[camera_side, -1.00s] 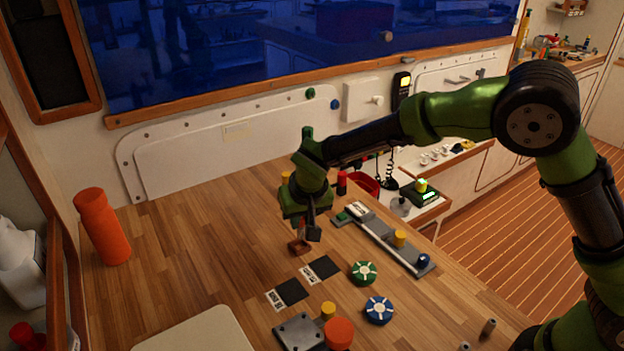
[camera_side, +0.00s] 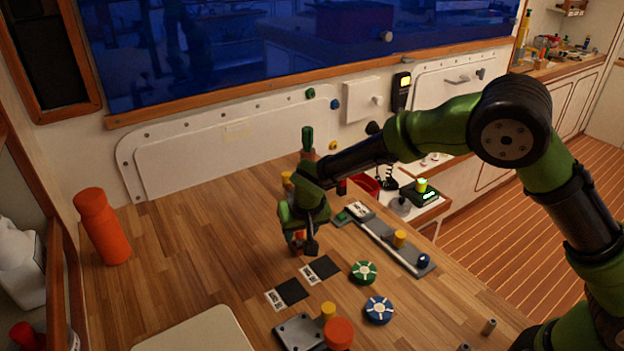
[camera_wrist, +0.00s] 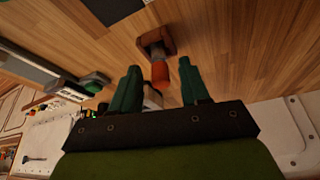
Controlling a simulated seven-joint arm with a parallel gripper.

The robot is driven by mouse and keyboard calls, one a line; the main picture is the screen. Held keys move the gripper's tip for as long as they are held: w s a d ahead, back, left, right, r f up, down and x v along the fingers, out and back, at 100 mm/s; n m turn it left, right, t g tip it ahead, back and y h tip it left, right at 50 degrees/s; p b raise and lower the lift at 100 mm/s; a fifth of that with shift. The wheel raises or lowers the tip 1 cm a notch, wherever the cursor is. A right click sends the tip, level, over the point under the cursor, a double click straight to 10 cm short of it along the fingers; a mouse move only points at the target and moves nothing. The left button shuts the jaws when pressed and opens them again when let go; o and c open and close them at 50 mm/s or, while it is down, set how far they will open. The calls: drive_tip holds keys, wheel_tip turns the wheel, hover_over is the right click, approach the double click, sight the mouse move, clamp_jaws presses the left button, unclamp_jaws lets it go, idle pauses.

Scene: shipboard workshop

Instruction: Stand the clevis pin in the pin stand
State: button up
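My gripper (camera_side: 311,250) is low over the wooden table and points down. In the wrist view its two green fingers (camera_wrist: 160,82) are apart. An orange-red cylinder (camera_wrist: 160,74) shows between them, with a gap on each side; a pale part shows behind it. I cannot tell for sure whether this is the clevis pin. A small brown block (camera_wrist: 155,42) with a dark recess sits just beyond the fingertips and looks like the pin stand. In the side view my gripper mostly hides this spot.
A grey rail (camera_side: 385,235) with coloured knobs lies to the right. Two black cards, a green dial (camera_side: 363,272) and a blue dial (camera_side: 378,309) lie in front. A grey plate (camera_side: 298,333) stands near an orange knob (camera_side: 339,332). An orange bottle (camera_side: 103,228) stands left. The table's left middle is clear.

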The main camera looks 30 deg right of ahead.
drive_tip(key=shift+r, duration=0.1)
drive_tip(key=v, duration=1.2)
drive_tip(key=s+d+r+m+y, duration=0.1)
drive_tip(key=s+d+r+y, duration=0.1)
drive_tip(key=s+d+r, duration=0.8)
drive_tip(key=s+d+t, duration=0.1)
drive_tip(key=s+d, duration=0.2)
drive_tip(key=s, duration=0.3)
drive_tip(key=s+d+t+y, duration=0.1)
drive_tip(key=s+d+t, duration=0.1)
drive_tip(key=s, duration=0.4)
drive_tip(key=shift+d+f, duration=0.25)
drive_tip(key=shift+d, duration=0.55)
